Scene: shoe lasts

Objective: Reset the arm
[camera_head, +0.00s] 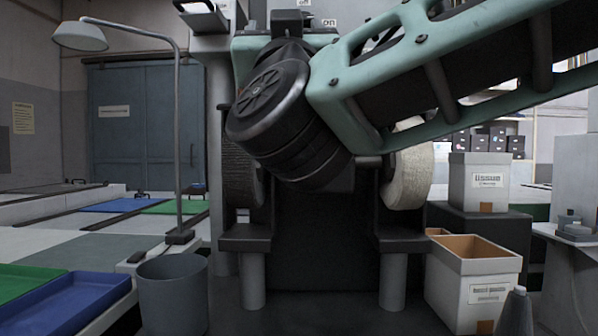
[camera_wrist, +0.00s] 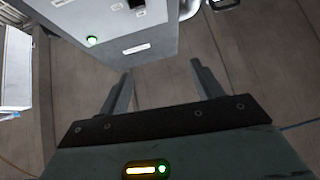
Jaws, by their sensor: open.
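My arm crosses the upper middle and right of the head view, with its green links and a dark joint in front of a machine. My gripper is outside the head view. In the wrist view my gripper (camera_wrist: 161,92) is open, its two grey fingers apart with nothing between them. Brown floor shows beyond the fingers. A grey cabinet (camera_wrist: 125,45) with a green light stands just beyond the fingers, at the upper left.
In the head view, a grey bin (camera_head: 172,297) stands at the lower left near blue (camera_head: 75,306) and green (camera_head: 25,282) trays. An open white box (camera_head: 470,290) stands at the right. A lamp (camera_head: 80,36) arches over the left side. A blue door (camera_head: 140,125) is behind.

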